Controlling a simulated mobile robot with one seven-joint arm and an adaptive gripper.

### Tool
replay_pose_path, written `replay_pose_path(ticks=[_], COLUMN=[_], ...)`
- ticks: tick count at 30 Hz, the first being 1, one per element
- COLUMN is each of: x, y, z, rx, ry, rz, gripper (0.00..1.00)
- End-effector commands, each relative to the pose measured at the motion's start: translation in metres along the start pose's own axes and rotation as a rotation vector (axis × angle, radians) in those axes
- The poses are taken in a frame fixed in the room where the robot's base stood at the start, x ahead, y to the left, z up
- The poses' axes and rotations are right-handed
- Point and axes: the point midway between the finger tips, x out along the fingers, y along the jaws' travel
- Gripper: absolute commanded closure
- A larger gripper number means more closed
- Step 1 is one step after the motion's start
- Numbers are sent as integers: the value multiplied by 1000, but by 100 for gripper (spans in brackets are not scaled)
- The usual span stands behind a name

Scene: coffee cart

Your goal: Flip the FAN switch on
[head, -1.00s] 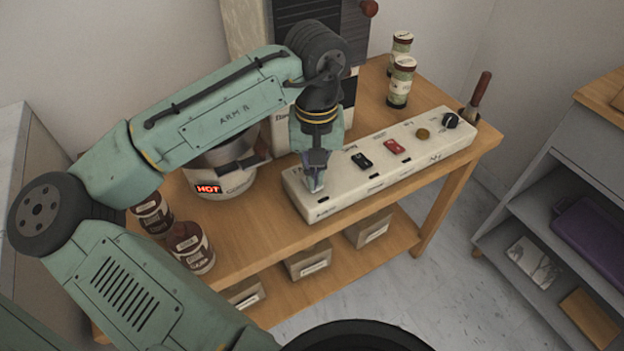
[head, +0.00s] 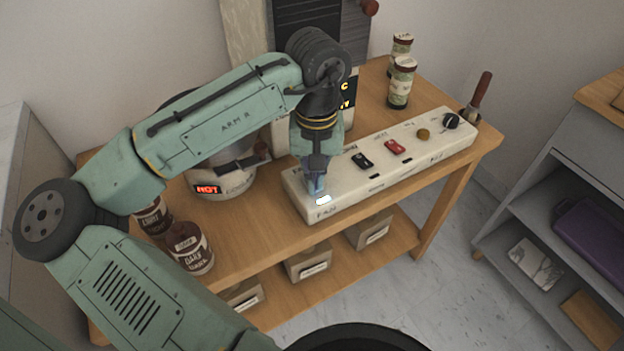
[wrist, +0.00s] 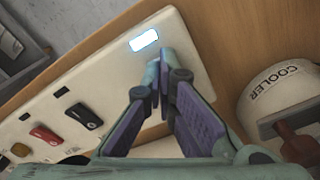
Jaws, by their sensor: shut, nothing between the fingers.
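The long white switch panel (head: 400,160) lies on the wooden cart. The FAN label (head: 326,211) is at its left end, and a window beside it glows bright white (head: 322,200). That lit window also shows in the wrist view (wrist: 144,40). My gripper (head: 317,188) points down at this end of the panel, its fingers together and empty. In the wrist view the fingertips (wrist: 162,62) are just beside the lit window. The FAN switch itself is hidden behind the fingers, so its tilt and any contact cannot be seen.
A black switch (head: 362,160), a red switch (head: 396,146), a brass button (head: 423,134) and a black knob (head: 451,120) follow along the panel. Jars (head: 190,248) stand near the cart's left edge.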

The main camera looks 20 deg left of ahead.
Motion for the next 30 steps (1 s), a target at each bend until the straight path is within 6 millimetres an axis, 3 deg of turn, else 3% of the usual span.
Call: replay_pose_path(ticks=[30], x=[-70], y=[0], z=[0], rx=[0], ry=[-3], rz=[0], gripper=[100])
